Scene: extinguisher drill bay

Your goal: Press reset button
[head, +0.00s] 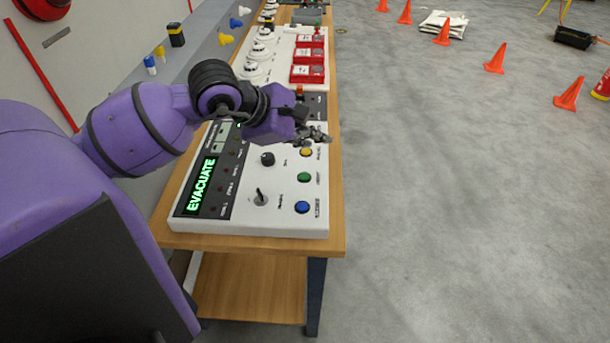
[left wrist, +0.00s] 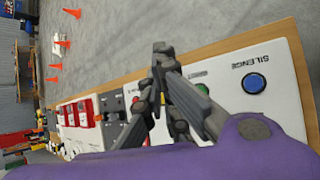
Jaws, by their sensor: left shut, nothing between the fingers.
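The white control panel (head: 240,222) lies on the wooden bench with a column of round buttons on its right side. A yellow button (head: 306,152), a green button (head: 304,177) and a blue button (head: 302,207) show. The blue one (left wrist: 254,83) is labelled SILENCE in the left wrist view; the label by the green one (left wrist: 203,89) is too blurred to read surely. My left gripper (head: 321,136) is shut and empty, just beyond the yellow button in the head view. In the left wrist view its fingers (left wrist: 161,48) partly hide the panel. My right gripper is not in view.
The panel's display (head: 201,183) reads EVACUATE in green. A black knob (head: 267,159) and a toggle switch (head: 260,197) stand left of the buttons. Red call points (head: 307,74) and white detectors (head: 255,69) sit farther along the bench (head: 337,190). Open floor lies right.

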